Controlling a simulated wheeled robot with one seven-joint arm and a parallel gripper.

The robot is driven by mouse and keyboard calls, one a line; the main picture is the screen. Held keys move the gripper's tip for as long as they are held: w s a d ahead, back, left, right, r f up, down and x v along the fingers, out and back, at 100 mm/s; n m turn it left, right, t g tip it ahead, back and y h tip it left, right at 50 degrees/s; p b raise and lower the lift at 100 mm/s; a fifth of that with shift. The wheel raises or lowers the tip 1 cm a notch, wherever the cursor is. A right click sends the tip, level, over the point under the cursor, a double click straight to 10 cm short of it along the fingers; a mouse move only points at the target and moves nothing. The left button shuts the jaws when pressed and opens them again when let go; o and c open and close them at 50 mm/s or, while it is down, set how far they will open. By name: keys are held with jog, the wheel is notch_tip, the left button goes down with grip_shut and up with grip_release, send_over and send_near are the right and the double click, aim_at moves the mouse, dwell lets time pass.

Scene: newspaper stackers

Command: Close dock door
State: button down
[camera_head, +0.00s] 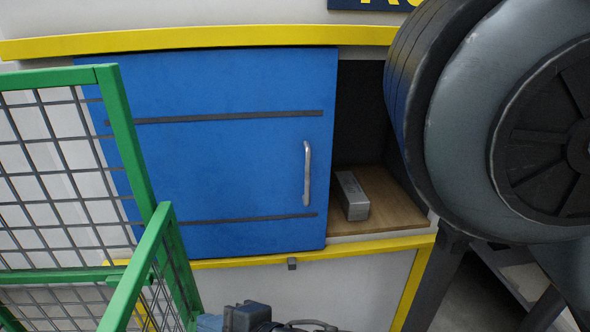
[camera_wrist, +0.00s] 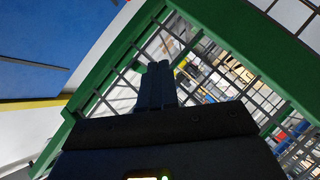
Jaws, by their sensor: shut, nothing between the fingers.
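The blue dock door (camera_head: 225,150) is a sliding panel with two dark horizontal strips and a silver vertical handle (camera_head: 307,173) near its right edge. It covers the left and middle of the opening. A gap stays open at its right, showing a wooden shelf (camera_head: 385,205) inside. In the wrist view the blue door (camera_wrist: 60,45) shows at the upper left. My gripper (camera_wrist: 160,66) is shut and empty in the wrist view, pointing toward the green mesh fence, apart from the door. In the head view the gripper's fingers cannot be made out.
A grey metal block (camera_head: 351,196) lies on the shelf in the gap. A green mesh fence (camera_head: 120,130) stands in front of the door's left side. A large grey and black round machine part (camera_head: 465,120) blocks the right. Yellow rails (camera_head: 200,38) frame the opening.

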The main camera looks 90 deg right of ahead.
jog(key=d+r+m+g+h+b, duration=0.1)
jog(key=d+r+m+g+h, duration=0.2)
jog(key=d, duration=0.5)
jog(key=d+r+g+h+b, duration=0.2)
jog(key=d+r+g+h, duration=0.1)
jog(key=d+g+h, duration=0.4)
jog(key=s+d+r+m+g+y+b, duration=0.1)
jog(key=s+d+r+m+g+y, duration=0.1)
jog(key=s+d+r+m+g, duration=0.65)
jog(key=g+p, duration=0.1)
jog(key=g, duration=0.1)
send_near(297, 158)
jog(key=shift+n, duration=0.45)
jog(key=s+r, duration=0.1)
jog(key=s+d+r, duration=0.1)
jog(key=s, duration=0.1)
jog(key=s+d+r, duration=0.1)
jog(key=shift+s+r, duration=0.1)
jog(key=shift+s, duration=0.15)
jog(key=shift+s, duration=0.1)
